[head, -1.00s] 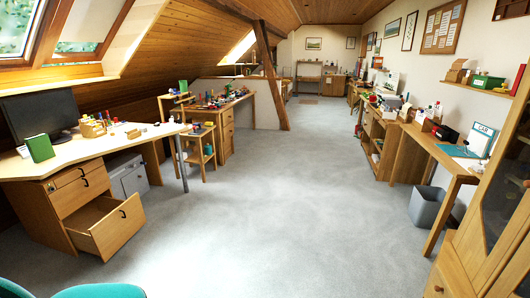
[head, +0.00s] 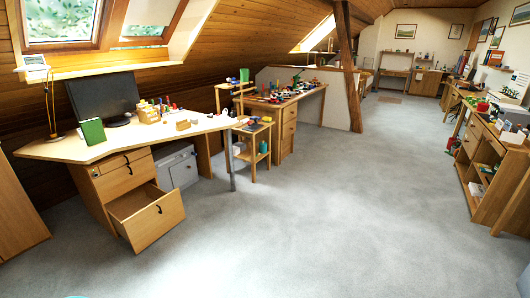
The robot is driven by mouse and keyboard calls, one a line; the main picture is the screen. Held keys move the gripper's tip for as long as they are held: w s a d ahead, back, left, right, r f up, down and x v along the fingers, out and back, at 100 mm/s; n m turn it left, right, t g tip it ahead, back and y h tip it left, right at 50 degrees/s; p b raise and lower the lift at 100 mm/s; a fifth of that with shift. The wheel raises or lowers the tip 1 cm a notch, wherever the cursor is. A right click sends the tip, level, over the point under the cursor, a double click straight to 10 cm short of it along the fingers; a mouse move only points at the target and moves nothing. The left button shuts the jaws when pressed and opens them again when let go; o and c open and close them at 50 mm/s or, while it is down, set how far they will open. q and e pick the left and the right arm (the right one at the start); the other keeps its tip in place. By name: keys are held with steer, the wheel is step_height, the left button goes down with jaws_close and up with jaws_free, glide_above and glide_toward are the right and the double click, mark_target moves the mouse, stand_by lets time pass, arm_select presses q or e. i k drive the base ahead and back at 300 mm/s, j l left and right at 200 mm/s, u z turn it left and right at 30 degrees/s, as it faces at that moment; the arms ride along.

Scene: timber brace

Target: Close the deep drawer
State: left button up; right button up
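The deep drawer (head: 150,218) is the bottom drawer of the wooden desk pedestal at the left. It is pulled well out, its empty-looking inside partly visible, with a dark handle on its front. The desk (head: 75,150) has a pale top. Neither of my grippers shows in the head view.
A grey cabinet (head: 178,168) stands under the desk, right of the pedestal. A metal desk leg (head: 230,160) and a small side table (head: 253,145) are farther right. Open grey carpet (head: 300,220) lies in front of the drawer and across the room.

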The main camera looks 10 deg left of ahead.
mark_target(142, 214)
steer(key=i+u, duration=0.3)
steer(key=u, duration=0.15)
steer(key=i+l+u, duration=0.2)
steer(key=u, duration=0.25)
steer(key=i+l+u, duration=0.3)
steer(key=u, duration=0.15)
steer(key=i+l+u, duration=0.2)
steer(key=u, duration=0.25)
steer(key=i+l+u, duration=0.2)
steer(key=i+l, duration=0.95)
steer(key=l, duration=0.1)
